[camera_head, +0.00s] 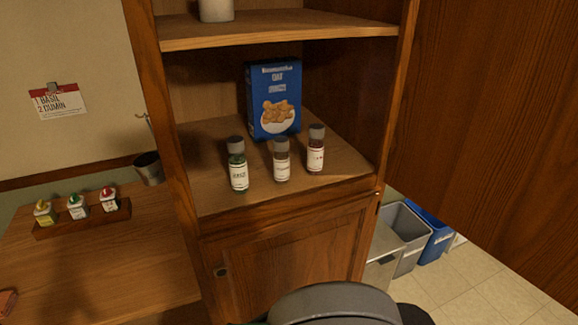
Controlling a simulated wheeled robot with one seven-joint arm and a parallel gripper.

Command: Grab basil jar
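The basil jar (237,165) stands upright at the left front of the open cabinet's lower shelf. It has a grey cap, dark green contents and a white label that appears to read BASIL, though the print is small. A second jar (281,160) with pale brown contents and a third jar (316,149) with dark reddish contents stand to its right, apart from it. Their labels are too small to read surely. A rounded grey and black part of my arm shows at the bottom edge. My gripper's fingers are not in view.
A blue cereal box (274,98) stands behind the jars. The upper shelf (280,30) is above, and an open wooden door (490,130) is at right. Several small bottles sit in a wooden rack (85,222) on the left counter. Bins (405,238) stand at lower right.

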